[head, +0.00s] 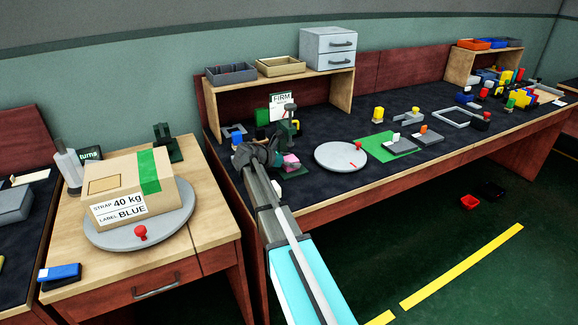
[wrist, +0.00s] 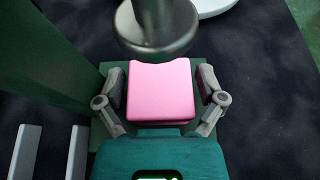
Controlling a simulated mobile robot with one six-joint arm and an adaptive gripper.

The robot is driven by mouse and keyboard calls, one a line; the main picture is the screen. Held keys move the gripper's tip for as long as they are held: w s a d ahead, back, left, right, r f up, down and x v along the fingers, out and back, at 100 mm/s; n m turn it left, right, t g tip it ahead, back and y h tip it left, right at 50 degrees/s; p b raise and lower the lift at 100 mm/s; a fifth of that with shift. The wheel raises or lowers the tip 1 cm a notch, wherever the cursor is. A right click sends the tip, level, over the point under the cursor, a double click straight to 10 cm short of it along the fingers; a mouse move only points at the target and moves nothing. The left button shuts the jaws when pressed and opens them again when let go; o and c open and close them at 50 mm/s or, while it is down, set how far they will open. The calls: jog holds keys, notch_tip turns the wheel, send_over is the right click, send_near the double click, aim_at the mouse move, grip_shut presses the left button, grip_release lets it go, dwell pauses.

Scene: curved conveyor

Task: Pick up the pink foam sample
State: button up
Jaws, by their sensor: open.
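The pink foam sample (wrist: 161,91) is a soft block with a slightly dipped far edge. It rests on the green plate of a stand, with a round metal plunger (wrist: 155,35) just above its far edge. My gripper (wrist: 161,100) is open, with one finger on the left and one on the right of the foam. A narrow gap shows on each side. In the head view a bit of the pink foam (head: 291,162) shows to the right of my dark gripper (head: 272,155). The fingertips are hard to make out there.
In the head view a "FIRM" sign (head: 281,101) stands behind, and a round grey disc (head: 335,158) lies to the right.

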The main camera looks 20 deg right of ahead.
aim_at(292, 158)
dwell(0.4)
jog(key=c, duration=0.5)
jog(key=shift+c, duration=0.3)
jog(key=shift+r, duration=0.2)
notch_tip(292, 158, up, 3)
jog(key=p, duration=0.3)
jog(key=shift+r+p, duration=0.15)
jog(key=shift+p, duration=0.2)
jog(key=s, duration=1.8)
jog(key=shift+d, duration=0.3)
